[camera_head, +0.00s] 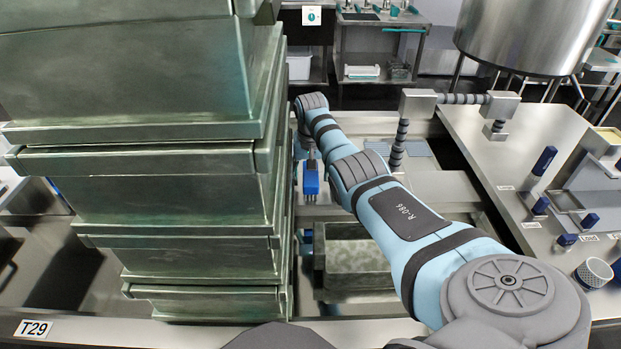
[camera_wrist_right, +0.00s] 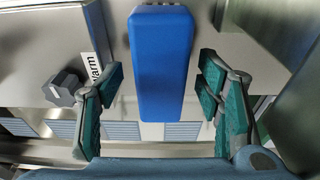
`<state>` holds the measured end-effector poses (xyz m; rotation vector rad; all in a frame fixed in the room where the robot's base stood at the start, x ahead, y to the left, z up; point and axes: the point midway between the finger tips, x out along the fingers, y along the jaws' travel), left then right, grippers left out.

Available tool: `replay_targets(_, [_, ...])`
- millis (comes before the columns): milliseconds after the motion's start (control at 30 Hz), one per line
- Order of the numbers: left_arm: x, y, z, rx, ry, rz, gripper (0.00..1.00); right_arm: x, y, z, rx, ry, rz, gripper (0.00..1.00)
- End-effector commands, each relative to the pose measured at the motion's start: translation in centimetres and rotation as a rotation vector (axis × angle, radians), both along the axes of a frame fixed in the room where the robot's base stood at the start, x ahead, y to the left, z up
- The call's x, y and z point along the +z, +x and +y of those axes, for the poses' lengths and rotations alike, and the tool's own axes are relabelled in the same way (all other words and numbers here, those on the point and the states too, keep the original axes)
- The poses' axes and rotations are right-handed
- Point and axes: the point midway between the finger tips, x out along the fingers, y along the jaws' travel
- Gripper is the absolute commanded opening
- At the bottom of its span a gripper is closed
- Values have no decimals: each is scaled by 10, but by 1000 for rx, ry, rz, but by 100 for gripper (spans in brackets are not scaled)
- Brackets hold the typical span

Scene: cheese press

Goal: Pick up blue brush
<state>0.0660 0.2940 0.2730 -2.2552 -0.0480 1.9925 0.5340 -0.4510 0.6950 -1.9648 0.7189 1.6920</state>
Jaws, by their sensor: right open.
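The blue brush (camera_head: 310,179) shows in the head view just left of my right forearm, beside the tall stack of green metal boxes. In the right wrist view, a plain blue block-shaped part of the brush (camera_wrist_right: 162,62) fills the upper middle. My right gripper (camera_wrist_right: 160,88) is open, with one green-padded finger on each side of the blue part. Gaps show between both fingers and the brush. In the head view my right gripper is mostly hidden behind my arm and the stack. My left gripper is not in view.
The tall stack of green metal boxes (camera_head: 180,195) blocks the left side. An open metal basin (camera_head: 352,262) lies in front of the brush. A grey pipe fitting (camera_head: 418,103) stands right of my wrist.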

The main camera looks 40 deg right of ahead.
Motion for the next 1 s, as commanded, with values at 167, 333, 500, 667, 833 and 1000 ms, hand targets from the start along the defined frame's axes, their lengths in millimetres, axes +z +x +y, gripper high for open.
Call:
replay_targets(167, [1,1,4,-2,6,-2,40,0,1,0,0,0,-1,60])
replay_targets(333, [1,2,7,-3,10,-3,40,0,1,0,1,0,-1,38])
replay_targets(500, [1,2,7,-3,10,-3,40,0,1,0,1,0,-1,10])
replay_targets(667, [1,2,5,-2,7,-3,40,0,1,0,1,0,-1,6])
replay_targets(833, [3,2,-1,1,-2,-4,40,5,1,0,1,-1,-2,6])
replay_targets(1000, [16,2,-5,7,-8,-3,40,29,1,0,1,-1,-4,6])
